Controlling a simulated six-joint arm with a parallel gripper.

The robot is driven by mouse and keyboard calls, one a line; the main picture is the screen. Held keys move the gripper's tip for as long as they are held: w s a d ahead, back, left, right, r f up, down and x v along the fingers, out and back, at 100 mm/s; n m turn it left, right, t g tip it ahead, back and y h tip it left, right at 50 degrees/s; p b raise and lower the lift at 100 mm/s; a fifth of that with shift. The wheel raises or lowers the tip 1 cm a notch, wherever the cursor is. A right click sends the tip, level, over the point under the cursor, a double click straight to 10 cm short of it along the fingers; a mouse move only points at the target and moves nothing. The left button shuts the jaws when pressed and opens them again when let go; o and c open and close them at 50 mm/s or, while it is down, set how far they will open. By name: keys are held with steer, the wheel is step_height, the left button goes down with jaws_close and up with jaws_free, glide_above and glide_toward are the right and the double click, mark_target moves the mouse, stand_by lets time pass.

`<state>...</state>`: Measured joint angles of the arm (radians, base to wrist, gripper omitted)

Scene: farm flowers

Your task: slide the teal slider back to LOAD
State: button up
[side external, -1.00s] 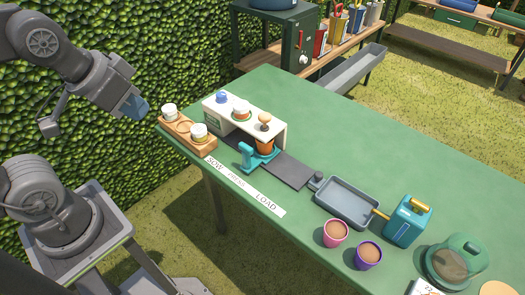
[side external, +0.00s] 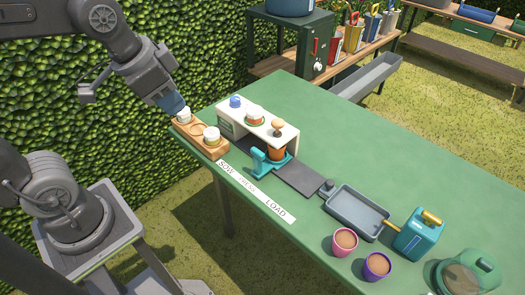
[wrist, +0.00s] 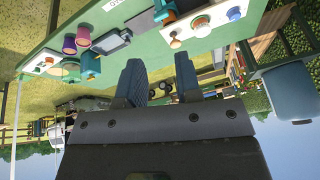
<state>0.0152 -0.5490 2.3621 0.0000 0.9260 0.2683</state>
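The teal slider (side external: 268,165) stands on a dark track (side external: 297,178) at the front of a white bridge-shaped stand (side external: 285,130). It carries an orange-brown pot (side external: 277,152), partly under the stand's top. A white strip (side external: 257,193) reads SOW, a fainter middle word and LOAD; LOAD is at its right end, and the slider is left of that. The slider also shows at the top of the wrist view (wrist: 168,17). My gripper (side external: 173,104) is beside the wooden rack, away from the slider. In the wrist view its fingers (wrist: 158,66) are apart with nothing between them.
The wooden rack (side external: 205,145) with two white-topped jars (side external: 184,115) is close to my gripper. A grey tray (side external: 357,211), two brown-filled cups (side external: 344,242) and a teal can (side external: 418,236) stand to the right.

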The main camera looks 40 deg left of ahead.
steer(key=shift+o, duration=0.9)
steer(key=w+d+f+m+g, duration=0.1)
steer(key=w+f+m+g, duration=0.1)
steer(key=w+m, duration=0.6)
steer(key=w+f, duration=0.1)
steer(key=w, duration=0.1)
steer(key=shift+w+d+g, duration=0.3)
steer(key=shift+w, duration=0.1)
steer(key=m+g, duration=0.2)
steer(key=m, duration=0.5)
glide_above(258, 151)
step_height(258, 151, down, 8)
step_height(258, 151, down, 13)
steer(key=shift+r, duration=0.1)
steer(key=shift+c, duration=0.2)
jaws_close()
